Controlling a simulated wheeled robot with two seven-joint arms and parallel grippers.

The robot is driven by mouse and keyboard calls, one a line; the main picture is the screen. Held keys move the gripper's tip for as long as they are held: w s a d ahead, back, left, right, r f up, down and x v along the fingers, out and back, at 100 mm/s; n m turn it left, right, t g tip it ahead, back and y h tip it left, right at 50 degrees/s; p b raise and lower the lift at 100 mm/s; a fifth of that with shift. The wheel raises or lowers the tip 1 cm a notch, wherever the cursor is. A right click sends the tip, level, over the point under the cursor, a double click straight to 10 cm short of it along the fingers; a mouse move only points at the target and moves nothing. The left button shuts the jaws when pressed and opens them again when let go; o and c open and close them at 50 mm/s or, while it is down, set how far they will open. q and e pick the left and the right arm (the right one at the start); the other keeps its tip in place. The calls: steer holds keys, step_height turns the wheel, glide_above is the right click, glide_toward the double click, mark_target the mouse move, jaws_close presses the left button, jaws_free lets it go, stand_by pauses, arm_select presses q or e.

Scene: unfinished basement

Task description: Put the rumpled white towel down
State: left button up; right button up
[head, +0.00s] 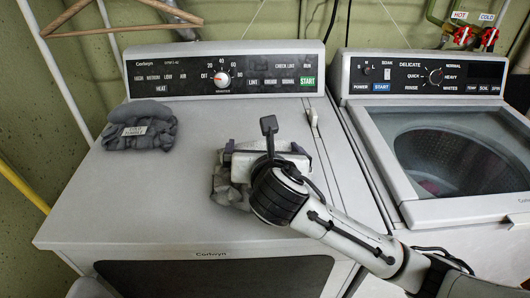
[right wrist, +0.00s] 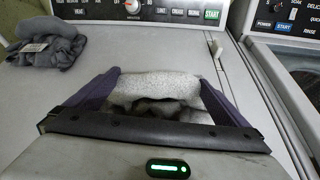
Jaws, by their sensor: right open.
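The rumpled white towel (head: 229,190) lies on the dryer's white top, partly hidden under my right gripper (head: 263,150). It looks greyish in the head view. In the right wrist view the towel (right wrist: 158,84) shows as a pale, speckled bundle between the two dark fingers of my right gripper (right wrist: 160,82). The fingers are spread apart, one on each side of the towel. I cannot tell whether either finger touches it. My left gripper is in neither view.
A dark grey folded cloth bundle with a white label (head: 140,130) sits at the dryer's (head: 110,205) back left. A washer (head: 385,125) with a see-through lid stands at the right. The dryer top is clear at the front left. A wooden hanger (head: 125,20) hangs above left.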

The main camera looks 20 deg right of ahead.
steer(key=v, duration=1.1)
steer(key=shift+s+r, duration=0.2)
steer(key=shift+s, duration=0.15)
steer(key=shift+a, duration=0.1)
